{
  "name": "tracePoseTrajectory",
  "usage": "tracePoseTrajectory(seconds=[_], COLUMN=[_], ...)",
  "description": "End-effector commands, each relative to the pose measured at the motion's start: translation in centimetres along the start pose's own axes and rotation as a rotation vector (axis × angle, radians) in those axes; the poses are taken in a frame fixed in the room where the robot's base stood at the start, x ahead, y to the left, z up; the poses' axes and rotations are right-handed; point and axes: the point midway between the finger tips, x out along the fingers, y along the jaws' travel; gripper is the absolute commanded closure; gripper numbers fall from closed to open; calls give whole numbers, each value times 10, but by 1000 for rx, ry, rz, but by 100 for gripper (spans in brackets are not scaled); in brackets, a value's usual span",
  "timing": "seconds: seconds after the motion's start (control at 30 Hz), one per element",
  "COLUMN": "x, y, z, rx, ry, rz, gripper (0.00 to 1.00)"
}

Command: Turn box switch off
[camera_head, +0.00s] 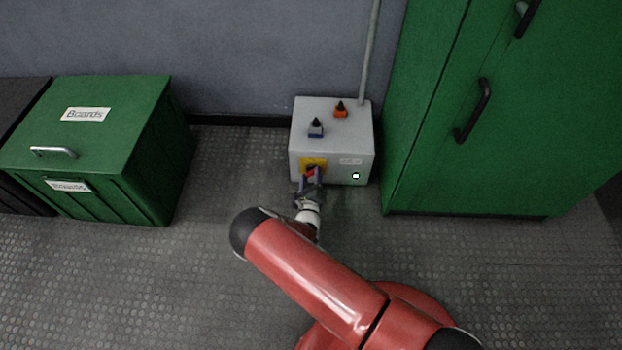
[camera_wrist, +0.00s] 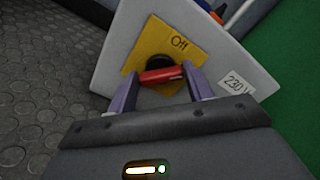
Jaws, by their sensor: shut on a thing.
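The box (camera_head: 333,142) is a light grey case on the floor against the wall. Its front carries a yellow plate (camera_head: 306,163) with a red switch handle. In the wrist view the yellow plate (camera_wrist: 183,50) shows the word "Off" near its upper edge, and the red handle (camera_wrist: 161,75) sits on a black round base. My gripper (camera_wrist: 160,82) is shut on the red handle, with a purple finger at each end of it. In the head view my gripper (camera_head: 312,182) is at the box's front, and hides part of the switch.
A blue connector (camera_head: 316,128) and an orange connector (camera_head: 340,110) stand on the box top. A grey conduit (camera_head: 370,45) rises behind it. A green cabinet (camera_head: 430,130) stands close on the right, and a green "Boards" bin (camera_head: 125,110) on the left. Floor between bin and box is clear.

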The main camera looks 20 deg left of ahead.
Motion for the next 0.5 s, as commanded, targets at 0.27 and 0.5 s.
tracePoseTrajectory(seconds=[0.27,0.5], x=[-1,-1], y=[3,4], z=[-2,-2], rx=[-266,-481], ry=[0,1], rz=[1,2], gripper=[72,72])
